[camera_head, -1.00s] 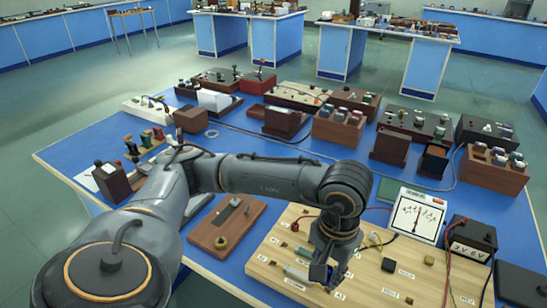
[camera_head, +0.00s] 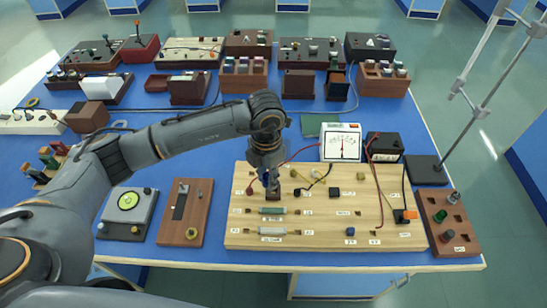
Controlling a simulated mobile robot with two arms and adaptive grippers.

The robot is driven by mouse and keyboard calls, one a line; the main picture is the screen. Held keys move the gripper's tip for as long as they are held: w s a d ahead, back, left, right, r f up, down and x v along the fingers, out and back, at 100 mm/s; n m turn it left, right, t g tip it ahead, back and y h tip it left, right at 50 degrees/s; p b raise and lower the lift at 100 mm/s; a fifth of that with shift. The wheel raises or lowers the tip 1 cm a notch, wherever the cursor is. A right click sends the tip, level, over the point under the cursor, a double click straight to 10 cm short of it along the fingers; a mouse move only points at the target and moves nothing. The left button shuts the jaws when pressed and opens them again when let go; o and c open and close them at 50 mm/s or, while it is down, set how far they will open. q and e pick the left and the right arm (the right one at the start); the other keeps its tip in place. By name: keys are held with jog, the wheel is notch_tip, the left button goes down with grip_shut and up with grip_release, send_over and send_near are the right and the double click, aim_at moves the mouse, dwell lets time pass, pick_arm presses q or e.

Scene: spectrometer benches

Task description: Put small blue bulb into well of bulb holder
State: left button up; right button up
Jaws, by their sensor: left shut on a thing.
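A wooden circuit board (camera_head: 330,205) lies on the front of the blue bench. My left gripper (camera_head: 269,184) points down over its upper left part and is shut. A bit of blue shows between its fingers; this appears to be the small blue bulb (camera_head: 265,179), mostly hidden by the fingers. A small dark brown block (camera_head: 273,196), seemingly the bulb holder, stands on the board right below the fingertips. Its well is hidden, and I cannot tell whether the bulb touches it. My right gripper is not in view.
Two long components (camera_head: 272,211) lie in front of the gripper, and a small blue piece (camera_head: 350,231) sits farther right. A meter (camera_head: 341,143) and black power box (camera_head: 384,147) stand behind the board, with red and black leads. A brown block (camera_head: 448,222) stands at right.

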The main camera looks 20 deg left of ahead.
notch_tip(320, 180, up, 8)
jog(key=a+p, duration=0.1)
jog(key=p, duration=0.6)
pick_arm(q)
jog(key=shift+w+d+f+n+b, duration=0.1)
jog(key=shift+w+f+n+b, duration=0.4)
jog(key=shift+n, duration=2.6)
jog(key=shift+w+d+f+n+b, duration=0.1)
jog(key=shift+w+f+n+b, duration=0.4)
jog(key=shift+n, duration=2.6)
jog(key=shift+w+d+f+n+b, duration=0.15)
jog(key=shift+w+f+n, duration=0.6)
jog(key=shift+n, duration=2.35)
jog(key=shift+s+a+f+b, duration=0.1)
jog(key=shift+f+b, duration=1.45)
jog(key=shift+f, duration=0.45)
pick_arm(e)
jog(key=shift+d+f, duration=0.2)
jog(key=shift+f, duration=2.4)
pick_arm(q)
jog(key=o, duration=1)
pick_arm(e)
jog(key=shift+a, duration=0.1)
pick_arm(q)
jog(key=shift+r, duration=0.1)
